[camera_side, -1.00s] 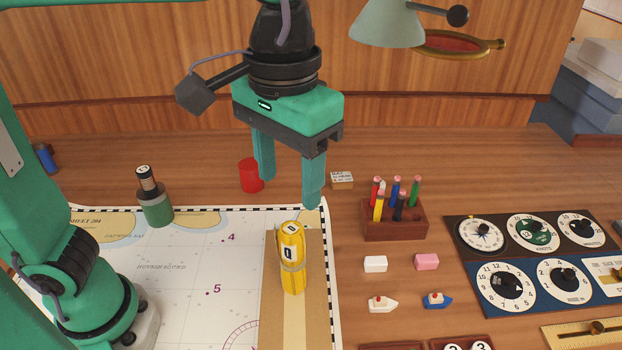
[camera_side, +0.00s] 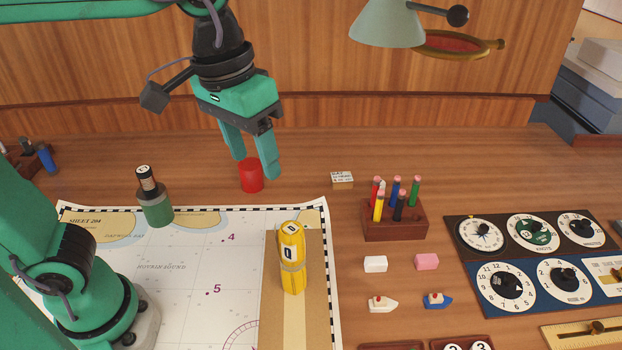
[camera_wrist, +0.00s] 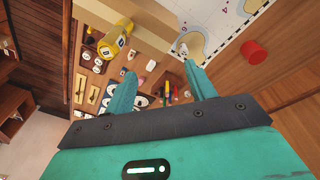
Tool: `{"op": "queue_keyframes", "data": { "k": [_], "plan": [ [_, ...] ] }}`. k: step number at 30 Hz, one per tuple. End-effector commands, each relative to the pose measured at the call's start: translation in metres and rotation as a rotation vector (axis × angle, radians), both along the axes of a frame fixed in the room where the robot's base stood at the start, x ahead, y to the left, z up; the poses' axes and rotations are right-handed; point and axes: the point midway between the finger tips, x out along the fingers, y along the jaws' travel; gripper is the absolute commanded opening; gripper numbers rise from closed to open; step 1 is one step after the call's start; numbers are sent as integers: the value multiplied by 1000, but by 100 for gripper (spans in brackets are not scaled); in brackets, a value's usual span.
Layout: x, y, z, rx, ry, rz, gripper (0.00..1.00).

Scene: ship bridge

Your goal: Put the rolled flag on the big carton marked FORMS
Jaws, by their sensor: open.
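The rolled flag (camera_side: 292,257) is a yellow roll with a grey band and a white label. It appears to rest on the tan carton (camera_side: 268,318) in the side view, and it also shows in the wrist view (camera_wrist: 114,40). The carton has a paler strip along it; no FORMS marking is readable. My gripper (camera_side: 256,167) is open and empty, well behind and above the flag and apart from it. In the wrist view, the open fingers (camera_wrist: 158,70) have nothing between them.
A red cylinder (camera_side: 251,178) overlaps my fingers in the side view but lies off to their right in the wrist view. A green-based bottle (camera_side: 157,207) stands on the chart (camera_side: 165,285). A pen rack (camera_side: 395,222) and dial panels (camera_side: 505,285) occupy the right side.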

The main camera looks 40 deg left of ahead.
Motion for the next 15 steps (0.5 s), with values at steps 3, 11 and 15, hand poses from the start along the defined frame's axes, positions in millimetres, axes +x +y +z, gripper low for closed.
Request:
{"op": "queue_keyframes", "data": {
  "k": [3, 11, 15],
  "plan": [
    [-2, 41, -12, -13, -75, 13, 55],
    [-18, 110, -44, 12, -241, 21, 55],
    [-28, 135, -60, 44, -309, 22, 55]
  ]
}}
